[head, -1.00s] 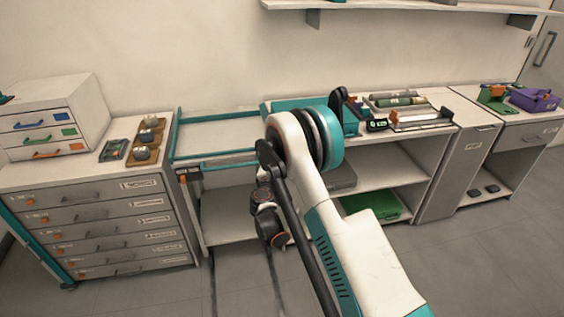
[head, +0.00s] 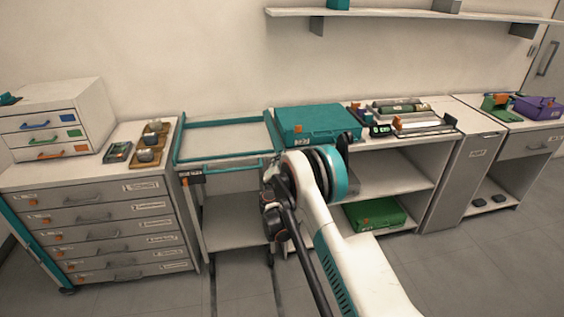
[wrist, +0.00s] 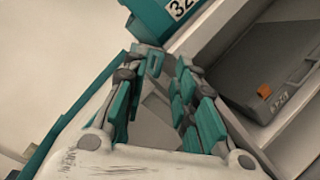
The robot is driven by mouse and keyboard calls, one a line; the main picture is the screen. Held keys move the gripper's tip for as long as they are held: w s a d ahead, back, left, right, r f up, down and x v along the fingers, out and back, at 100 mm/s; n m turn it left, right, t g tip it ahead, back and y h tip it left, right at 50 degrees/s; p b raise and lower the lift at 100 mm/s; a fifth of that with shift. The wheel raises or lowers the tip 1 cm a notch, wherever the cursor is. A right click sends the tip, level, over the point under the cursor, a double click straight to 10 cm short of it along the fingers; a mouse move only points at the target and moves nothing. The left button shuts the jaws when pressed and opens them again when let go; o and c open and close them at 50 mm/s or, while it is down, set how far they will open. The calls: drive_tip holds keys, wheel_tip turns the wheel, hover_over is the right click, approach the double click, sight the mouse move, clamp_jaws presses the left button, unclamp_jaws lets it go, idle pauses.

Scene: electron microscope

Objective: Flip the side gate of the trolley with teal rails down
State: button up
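The trolley (head: 232,231) with teal rails stands between the drawer cabinet and the open-shelved bench. Its teal rails (head: 222,121) frame a bare pale top. A teal bar runs along the front edge, and another teal bar (head: 232,168) shows just below it, near a dark latch-like part (head: 190,176) at the front left corner. I cannot tell surely which bar is the side gate. In the head view my gripper is hidden behind my arm, right of the trolley. In the wrist view my gripper (wrist: 168,66) has its fingers apart, with nothing visible between them.
A teal case (head: 317,124) sits on the bench right beside the trolley; it also shows in the wrist view (wrist: 153,18). A drawer cabinet (head: 90,225) stands close on the left. A green case (head: 376,213) lies on the low shelf. Floor in front is clear.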

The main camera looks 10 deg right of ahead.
drive_tip(key=shift+b+x, duration=0.35)
drive_tip(key=shift+x, duration=1.3)
clamp_jaws()
drive_tip(key=shift+d+m, duration=0.15)
drive_tip(key=shift+m, duration=0.15)
drive_tip(key=shift+s+d+f+m+g+y, duration=0.15)
drive_tip(key=shift+m+g+y, duration=0.15)
drive_tip(key=shift+m, duration=0.55)
drive_tip(key=shift+w+d+f+m+g+y, duration=0.15)
drive_tip(key=shift+m+g, duration=0.2)
drive_tip(key=shift+m, duration=0.45)
drive_tip(key=shift+s+d+f+m+g+y, duration=0.15)
drive_tip(key=shift+m+g+y, duration=0.15)
drive_tip(key=shift+m, duration=0.55)
drive_tip(key=shift+a, duration=0.1)
